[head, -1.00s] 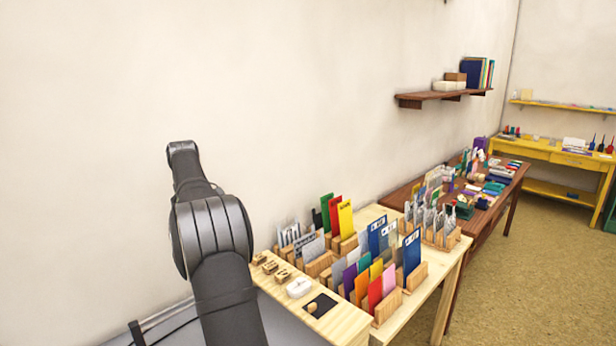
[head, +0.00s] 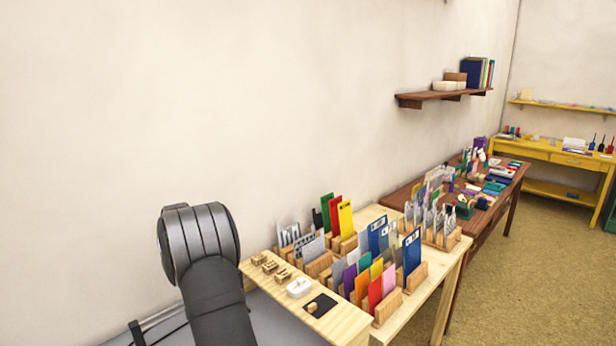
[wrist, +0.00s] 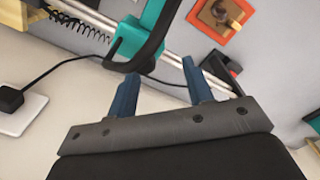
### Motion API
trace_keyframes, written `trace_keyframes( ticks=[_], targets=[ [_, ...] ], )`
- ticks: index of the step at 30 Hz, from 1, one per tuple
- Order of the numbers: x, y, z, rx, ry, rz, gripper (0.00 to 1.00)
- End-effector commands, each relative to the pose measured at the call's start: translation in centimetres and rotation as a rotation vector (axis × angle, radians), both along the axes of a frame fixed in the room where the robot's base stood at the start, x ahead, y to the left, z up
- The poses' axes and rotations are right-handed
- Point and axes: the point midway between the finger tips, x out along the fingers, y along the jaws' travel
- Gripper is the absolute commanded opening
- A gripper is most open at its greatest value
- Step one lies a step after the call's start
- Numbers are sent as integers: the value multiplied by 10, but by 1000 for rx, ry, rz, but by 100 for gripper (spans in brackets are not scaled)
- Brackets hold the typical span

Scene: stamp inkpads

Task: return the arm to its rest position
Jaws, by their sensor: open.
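My gripper (wrist: 159,69) shows in the wrist view with its two blue fingers apart and nothing between them. It is not visible in the head view. There only my dark grey arm shows at the lower left, beside the near end of the light wood table (head: 346,322) and in front of the bare wall.
The table holds several coloured cards in wooden racks (head: 387,308), a white item (head: 299,287) and a dark square pad (head: 320,305). In the wrist view, a teal part with a black loop (wrist: 131,38), an orange-edged square (wrist: 222,16) and a black plug (wrist: 10,98) appear beyond the fingers.

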Motion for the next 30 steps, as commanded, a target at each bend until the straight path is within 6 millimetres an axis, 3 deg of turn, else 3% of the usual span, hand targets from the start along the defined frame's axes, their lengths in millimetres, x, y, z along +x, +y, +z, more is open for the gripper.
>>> trace_keyframes(
  ticks=[17, 30],
  targets=[
    [-84, 82, 0, -2, 3, 3, 45],
    [-82, 82, 89, 0, 0, -1, 45]
  ],
)
